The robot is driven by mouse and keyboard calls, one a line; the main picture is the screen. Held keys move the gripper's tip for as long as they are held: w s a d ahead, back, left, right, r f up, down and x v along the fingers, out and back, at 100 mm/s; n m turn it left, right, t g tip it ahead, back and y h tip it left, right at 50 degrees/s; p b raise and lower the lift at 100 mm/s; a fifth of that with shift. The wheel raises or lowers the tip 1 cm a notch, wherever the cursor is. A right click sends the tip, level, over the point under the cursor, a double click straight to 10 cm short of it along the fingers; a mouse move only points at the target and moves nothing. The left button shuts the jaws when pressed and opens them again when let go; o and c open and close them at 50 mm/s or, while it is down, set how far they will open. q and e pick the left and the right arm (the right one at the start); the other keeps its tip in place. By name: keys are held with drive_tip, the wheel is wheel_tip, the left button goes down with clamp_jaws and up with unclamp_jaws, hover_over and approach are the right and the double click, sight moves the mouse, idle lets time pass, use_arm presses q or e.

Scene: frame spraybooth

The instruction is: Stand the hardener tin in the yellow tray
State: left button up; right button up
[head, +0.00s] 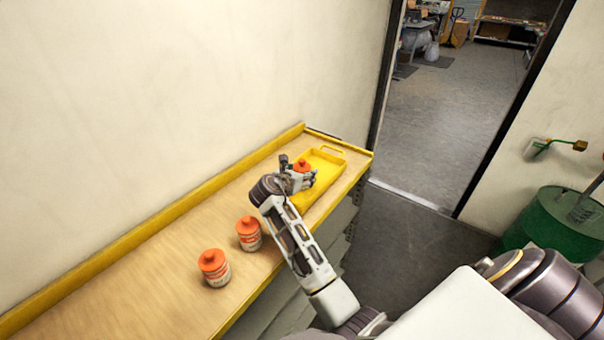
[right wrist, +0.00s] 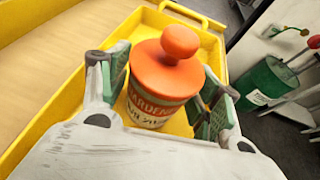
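The hardener tin (right wrist: 152,95), white with an orange lid and knob, is upright inside the yellow tray (right wrist: 62,118) in the right wrist view. In the head view its orange lid (head: 302,165) shows above my right gripper (head: 300,178), and the tray (head: 325,172) lies at the far end of the bench. In the wrist view the fingers of my right gripper (right wrist: 165,85) stand on either side of the tin. Yellow shows between the tin's lower body and the fingers, so they look open around it. The tin's base is hidden. My left gripper is out of view.
Two similar orange-lidded tins, one (head: 249,236) behind the other (head: 214,270), stand on the wooden bench (head: 130,290) nearer me. A yellow ledge and wall border the bench's left side. A green drum (head: 560,225) stands at the right, beyond open floor.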

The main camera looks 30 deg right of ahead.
drive_tip(key=shift+o, duration=0.3)
drive_tip(key=shift+r, duration=0.1)
drive_tip(key=shift+p+v, duration=0.75)
drive_tip(key=shift+v, duration=0.1)
drive_tip(key=shift+p+v, duration=2.1)
drive_tip(key=shift+v, duration=3.05)
